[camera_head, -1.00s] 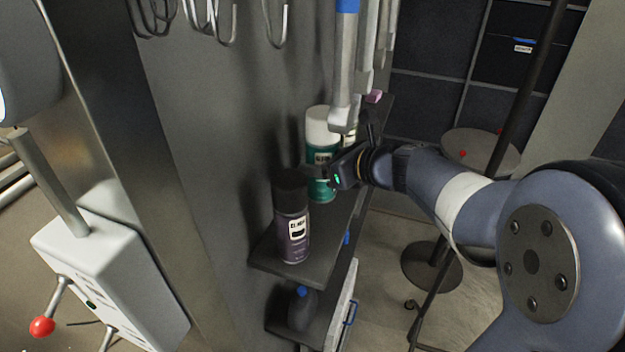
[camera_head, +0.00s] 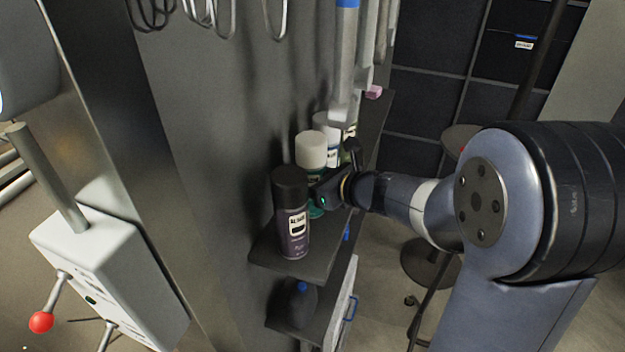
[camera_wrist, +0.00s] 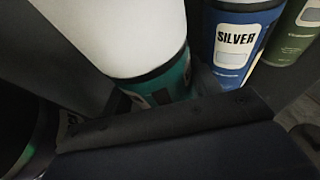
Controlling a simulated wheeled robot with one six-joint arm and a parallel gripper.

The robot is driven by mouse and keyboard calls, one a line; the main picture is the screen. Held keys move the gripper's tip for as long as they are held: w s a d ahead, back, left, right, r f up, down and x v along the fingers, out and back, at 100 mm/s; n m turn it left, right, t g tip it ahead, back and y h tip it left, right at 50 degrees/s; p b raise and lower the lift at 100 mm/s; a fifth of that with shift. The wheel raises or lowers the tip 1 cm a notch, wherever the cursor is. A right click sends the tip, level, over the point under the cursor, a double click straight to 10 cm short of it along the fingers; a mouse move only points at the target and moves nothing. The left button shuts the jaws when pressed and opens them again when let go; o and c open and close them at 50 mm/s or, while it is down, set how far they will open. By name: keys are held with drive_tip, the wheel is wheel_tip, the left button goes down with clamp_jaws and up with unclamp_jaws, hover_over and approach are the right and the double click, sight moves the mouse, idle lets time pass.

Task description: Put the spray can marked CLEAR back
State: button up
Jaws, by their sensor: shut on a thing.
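My gripper (camera_head: 322,192) is shut on a teal spray can (camera_head: 316,210) with a white cap (camera_head: 311,150), over the upper grey shelf (camera_head: 300,262). The can is upright; I cannot tell whether its base touches the shelf. Its white cap (camera_wrist: 125,30) and teal body (camera_wrist: 170,85) also show in the wrist view, label mostly hidden. A purple can (camera_head: 293,232) with a black cap stands at the shelf's near end, left of my gripper; its label is too blurred to read. I cannot read CLEAR on any can.
A blue can marked SILVER (camera_wrist: 235,45) and a green can (camera_wrist: 292,40) stand beyond the held can. Tools with metal shafts (camera_head: 345,65) hang close above the shelf. A dark bottle (camera_head: 296,303) sits on the lower shelf. A metal wall (camera_head: 215,130) backs the shelf.

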drive_tip(key=shift+f, duration=0.2)
drive_tip(key=o, duration=1.2)
drive_tip(key=shift+r, duration=0.1)
drive_tip(key=shift+o, duration=0.2)
drive_tip(key=shift+d+r, duration=0.1)
drive_tip(key=shift+r, duration=0.15)
drive_tip(key=v, duration=1.1)
drive_tip(key=shift+s+d, duration=0.25)
drive_tip(key=shift+s, duration=0.1)
